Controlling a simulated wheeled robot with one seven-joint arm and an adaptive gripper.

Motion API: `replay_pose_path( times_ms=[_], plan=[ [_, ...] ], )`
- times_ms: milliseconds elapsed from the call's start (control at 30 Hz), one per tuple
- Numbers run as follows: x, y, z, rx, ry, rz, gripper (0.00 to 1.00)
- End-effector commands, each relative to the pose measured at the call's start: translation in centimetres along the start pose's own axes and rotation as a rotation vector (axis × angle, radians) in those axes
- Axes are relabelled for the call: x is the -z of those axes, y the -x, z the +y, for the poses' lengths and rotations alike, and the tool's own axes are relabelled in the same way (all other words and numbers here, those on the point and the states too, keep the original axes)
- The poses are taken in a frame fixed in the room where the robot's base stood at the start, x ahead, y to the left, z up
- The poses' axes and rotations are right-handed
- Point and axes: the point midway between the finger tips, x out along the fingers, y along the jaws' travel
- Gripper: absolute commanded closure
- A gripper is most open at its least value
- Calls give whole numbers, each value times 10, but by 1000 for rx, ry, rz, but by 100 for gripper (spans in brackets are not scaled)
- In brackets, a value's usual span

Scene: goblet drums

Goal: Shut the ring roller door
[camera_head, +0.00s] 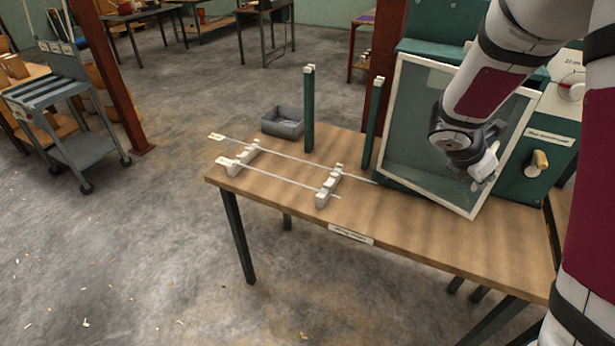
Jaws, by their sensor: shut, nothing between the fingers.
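The ring roller (541,191) is a dark green machine at the right end of the wooden bench. Its door (415,130) is a clear panel in a white frame. The door stands at an angle in front of the machine body, its lower right corner out over the bench, so it looks ajar. My gripper (487,172) is shut and empty in front of the door's right part. I cannot tell if it touches the panel. My arm hides the upper right of the door and part of the machine.
An orange-brown knob (540,160) sits on the machine's right front. Two thin rods rest on white supports (328,186) on the bench (290,205). Two green posts (309,110) and a grey bin (283,122) stand behind. A grey cart (65,120) is far left. Open floor lies left.

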Motion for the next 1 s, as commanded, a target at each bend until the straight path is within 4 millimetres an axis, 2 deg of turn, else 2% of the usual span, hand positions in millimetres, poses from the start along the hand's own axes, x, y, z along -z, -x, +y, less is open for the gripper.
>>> replay_pose_path(
  times_ms=[33, 133, 400, 633, 1000],
  plan=[
    [-10, -13, 4, 5, -7, -1, 100],
    [-26, -28, 8, -43, 42, 0, 100],
    [-54, -55, 23, -140, 141, -1, 100],
    [-64, -64, 29, -176, 177, 0, 100],
    [-65, -65, 30, -183, 184, 1, 100]
  ],
)
